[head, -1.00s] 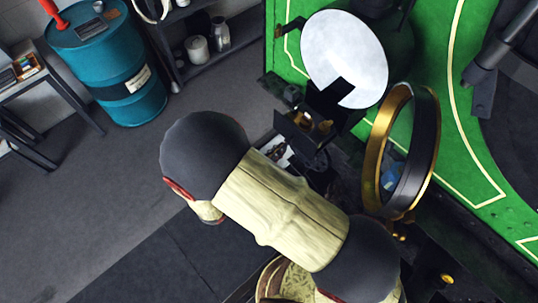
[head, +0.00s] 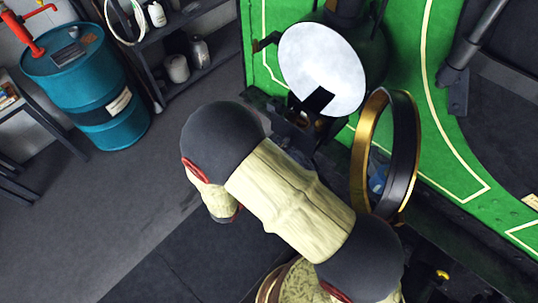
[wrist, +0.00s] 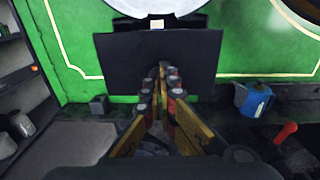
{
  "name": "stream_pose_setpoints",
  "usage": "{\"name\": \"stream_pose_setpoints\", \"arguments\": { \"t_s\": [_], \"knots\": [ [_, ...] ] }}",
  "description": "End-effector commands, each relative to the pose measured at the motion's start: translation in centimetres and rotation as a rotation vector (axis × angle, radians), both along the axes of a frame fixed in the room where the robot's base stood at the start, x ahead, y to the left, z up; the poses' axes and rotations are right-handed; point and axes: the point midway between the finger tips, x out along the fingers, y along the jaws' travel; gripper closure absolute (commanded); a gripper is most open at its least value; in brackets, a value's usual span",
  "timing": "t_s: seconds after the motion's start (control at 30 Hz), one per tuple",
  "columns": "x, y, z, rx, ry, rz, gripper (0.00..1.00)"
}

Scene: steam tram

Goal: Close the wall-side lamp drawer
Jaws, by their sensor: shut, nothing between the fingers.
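The lamp's white disc (head: 322,70) stands against the green tram side in the head view, with a dark housing (head: 303,128) and brass-coloured bits just below it. My arm partly hides this housing. In the wrist view a wide dark flat panel (wrist: 115,62), perhaps a drawer front, sits below the white disc. My gripper (wrist: 163,72) is shut and empty, its fingertips in front of the panel's middle. I cannot tell whether they touch it or how far the drawer stands out. My gripper is hidden behind my arm in the head view.
A gold-and-black ring (head: 385,155) stands right of the lamp. A blue can (wrist: 254,98) and a red handle (wrist: 286,132) are on the right in the wrist view. A teal drum (head: 90,85) and a shelf (head: 185,65) are at left. Floor is clear there.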

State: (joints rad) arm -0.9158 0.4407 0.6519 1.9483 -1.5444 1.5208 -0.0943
Motion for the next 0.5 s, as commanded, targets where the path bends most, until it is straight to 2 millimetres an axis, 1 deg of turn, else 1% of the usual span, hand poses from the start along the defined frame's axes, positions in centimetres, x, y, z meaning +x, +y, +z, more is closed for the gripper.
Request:
{"name": "stream_pose_setpoints", "arguments": {
  "t_s": [0.03,0.2,0.33,0.5],
  "knots": [
    [0.8,-1.0,0.0,0.000,0.000,-0.007,1.00],
    [3.3,-3.1,-0.1,0.001,0.000,-0.006,1.00],
    [4.7,-4.2,-0.1,0.001,0.001,-0.003,1.00],
    [5.8,-5.1,-0.1,0.001,0.001,-0.001,1.00]
  ]
}}
